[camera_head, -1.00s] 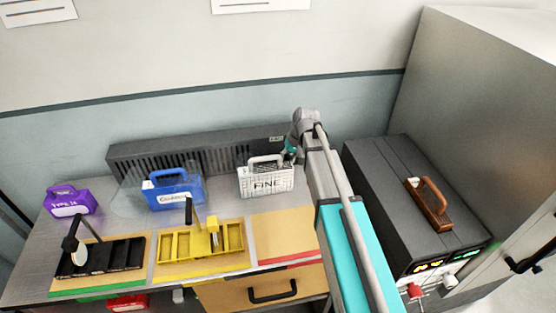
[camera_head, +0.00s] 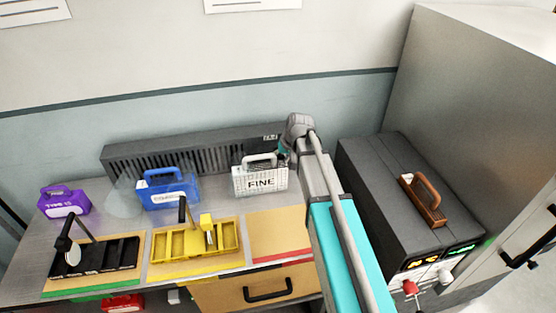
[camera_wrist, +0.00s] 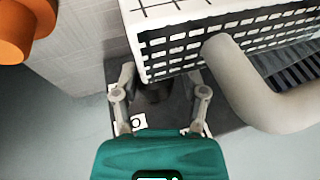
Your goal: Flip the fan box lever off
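The fan box, a long dark grey slatted box (camera_head: 190,154), stands along the wall at the back of the table. A pale label (camera_head: 270,138) is near its right end. My gripper (camera_wrist: 162,78) is low at that end, behind the white FINE box (camera_head: 260,181). In the wrist view its two fingers are spread apart, with a dark shape between them. I cannot tell whether this shape is the lever or whether the fingers touch it. In the head view the arm and FINE box hide the lever area.
The FINE box's grey handle (camera_wrist: 255,95) and grid side (camera_wrist: 225,45) are close to my fingers. Blue (camera_head: 168,190) and purple (camera_head: 64,202) boxes stand further left. A yellow tray (camera_head: 195,245) is in front. A dark cabinet (camera_head: 385,190) stands right of my arm.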

